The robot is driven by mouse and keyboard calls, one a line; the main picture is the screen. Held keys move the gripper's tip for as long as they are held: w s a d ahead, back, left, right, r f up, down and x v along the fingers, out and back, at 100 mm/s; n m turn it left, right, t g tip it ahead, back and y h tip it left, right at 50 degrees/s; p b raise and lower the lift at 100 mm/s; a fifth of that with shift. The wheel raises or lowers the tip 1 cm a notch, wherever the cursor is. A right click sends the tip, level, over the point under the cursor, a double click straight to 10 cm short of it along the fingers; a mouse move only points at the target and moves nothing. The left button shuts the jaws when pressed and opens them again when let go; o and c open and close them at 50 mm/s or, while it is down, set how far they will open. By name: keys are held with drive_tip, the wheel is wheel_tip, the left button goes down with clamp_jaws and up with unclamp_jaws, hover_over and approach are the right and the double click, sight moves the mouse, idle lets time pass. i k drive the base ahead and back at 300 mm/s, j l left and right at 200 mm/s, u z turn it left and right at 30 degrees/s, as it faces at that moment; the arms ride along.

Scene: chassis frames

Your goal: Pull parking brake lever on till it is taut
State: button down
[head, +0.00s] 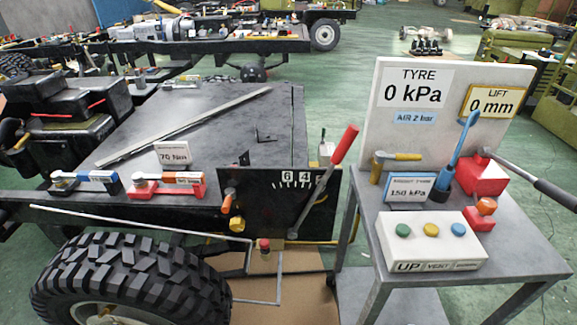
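The parking brake lever (319,192) is a thin grey bar with a red grip (345,145) at its upper end. It leans up and to the right from a low pivot, in front of a black plate (262,208) with white numbers and tick marks along its top edge. The grip stands above the plate's upper right corner. Nothing touches the lever. Whether its cable is slack or taut I cannot tell. My gripper is not in view.
A grey table (400,290) at right bears a white panel (440,135), a button box (432,240) and a red block with a long dark-gripped handle (540,187) sticking out right. A large tyre (135,285) stands at lower left.

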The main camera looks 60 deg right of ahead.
sight(352, 131)
drive_tip(key=l+z, duration=0.15)
drive_tip(key=z, duration=0.2)
drive_tip(key=l+z, duration=0.2)
drive_tip(key=z, duration=0.15)
drive_tip(key=l+z, duration=0.2)
drive_tip(key=z, duration=0.2)
drive_tip(key=k, duration=0.05)
